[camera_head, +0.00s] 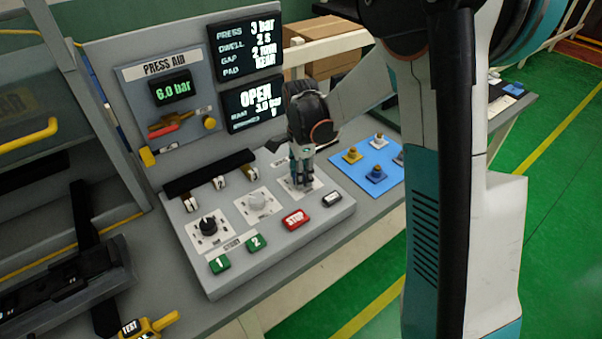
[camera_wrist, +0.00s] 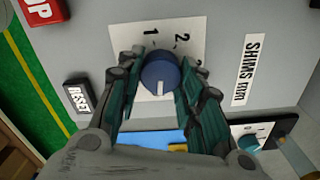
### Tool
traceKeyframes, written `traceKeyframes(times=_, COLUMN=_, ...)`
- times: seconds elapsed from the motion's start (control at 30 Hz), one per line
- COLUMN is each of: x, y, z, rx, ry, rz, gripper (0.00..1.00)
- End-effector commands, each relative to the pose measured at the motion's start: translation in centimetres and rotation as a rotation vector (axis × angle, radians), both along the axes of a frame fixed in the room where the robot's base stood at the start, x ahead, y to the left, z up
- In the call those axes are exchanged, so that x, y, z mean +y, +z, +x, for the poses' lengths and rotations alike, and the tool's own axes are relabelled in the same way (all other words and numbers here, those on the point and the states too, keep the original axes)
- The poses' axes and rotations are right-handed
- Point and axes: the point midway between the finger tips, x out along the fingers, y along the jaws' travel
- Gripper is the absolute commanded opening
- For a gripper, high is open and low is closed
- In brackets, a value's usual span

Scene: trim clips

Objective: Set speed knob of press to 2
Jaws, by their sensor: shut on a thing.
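In the wrist view a round dark-blue knob (camera_wrist: 157,76) with a short white mark sits on a white dial plate (camera_wrist: 195,38) with printed numbers. The 1 and the 2 are readable; another mark beside them is partly hidden by a finger. The white mark is on the knob's side towards my palm, away from the numbers. My gripper (camera_wrist: 161,68) has its fingers on either side of the knob and is shut on it.
A black knob (camera_head: 208,226) and a grey knob (camera_head: 257,200) sit left of my gripper. Nearby are a red STOP button (camera_head: 295,219), a RESET button (camera_wrist: 77,95) and green buttons 1 (camera_head: 220,264) and 2 (camera_head: 256,243). A blue mat (camera_head: 357,153) with small parts lies right.

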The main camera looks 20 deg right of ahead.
Motion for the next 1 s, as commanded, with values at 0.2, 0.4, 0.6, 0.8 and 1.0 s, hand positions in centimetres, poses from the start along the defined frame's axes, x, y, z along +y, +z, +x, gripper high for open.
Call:
traceKeyframes(times=0.2, x=0.00, y=-0.02, z=0.05, rx=-0.001, ry=0.133, rz=0.001, gripper=0.10)
traceKeyframes(times=0.4, x=0.02, y=-0.02, z=0.11, rx=-0.001, ry=0.314, rz=0.001, gripper=0.10)
traceKeyframes(times=0.6, x=0.05, y=-0.02, z=0.17, rx=-0.001, ry=0.505, rz=0.001, gripper=0.10)
traceKeyframes(times=0.8, x=0.08, y=-0.01, z=0.23, rx=-0.001, ry=0.695, rz=0.001, gripper=0.10)
traceKeyframes(times=1.0, x=0.12, y=0.00, z=0.28, rx=0.000, ry=0.884, rz=0.001, gripper=0.10)
